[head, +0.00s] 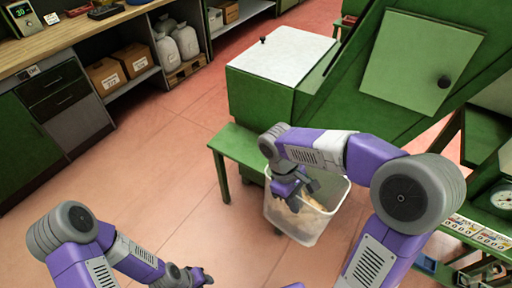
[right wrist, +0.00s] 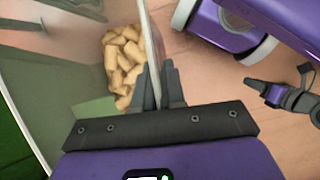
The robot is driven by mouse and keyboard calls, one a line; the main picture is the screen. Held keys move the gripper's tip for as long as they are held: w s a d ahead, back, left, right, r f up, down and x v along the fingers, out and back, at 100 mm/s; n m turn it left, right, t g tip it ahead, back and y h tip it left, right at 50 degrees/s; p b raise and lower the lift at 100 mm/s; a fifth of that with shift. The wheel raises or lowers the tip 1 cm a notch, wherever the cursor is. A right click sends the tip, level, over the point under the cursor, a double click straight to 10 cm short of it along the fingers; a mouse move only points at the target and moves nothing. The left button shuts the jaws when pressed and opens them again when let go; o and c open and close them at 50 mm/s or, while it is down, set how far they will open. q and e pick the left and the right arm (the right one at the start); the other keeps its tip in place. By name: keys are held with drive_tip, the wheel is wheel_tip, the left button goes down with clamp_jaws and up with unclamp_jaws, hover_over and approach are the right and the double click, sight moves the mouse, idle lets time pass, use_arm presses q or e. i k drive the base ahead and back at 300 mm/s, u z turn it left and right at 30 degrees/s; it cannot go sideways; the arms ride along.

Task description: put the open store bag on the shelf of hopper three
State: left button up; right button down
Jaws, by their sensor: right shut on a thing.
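A translucent white tub (head: 304,224) with tan corks in it is in the middle of the head view, beside the green shelf. My right gripper (head: 291,196) is shut on the tub's rim; in the right wrist view (right wrist: 157,88) its fingers pinch the clear wall, with corks (right wrist: 123,62) seen inside. My left gripper (head: 203,278) is low in the head view, apart from the tub, its fingers spread and empty. The green hopper (head: 262,98) with a white lid stands behind the low green shelf (head: 234,142); no number is readable. Pale sacks (head: 186,42) stand under the counter; I cannot tell whether any is open.
A wooden-topped counter (head: 58,40) with cartons (head: 106,75) on its lower shelf runs along the left. Another green machine part with a dial (head: 502,196) stands at the right edge. The pinkish tiled floor between the counter and green shelf is clear.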

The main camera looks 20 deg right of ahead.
sight(263, 153)
drive_tip(key=i, duration=1.35)
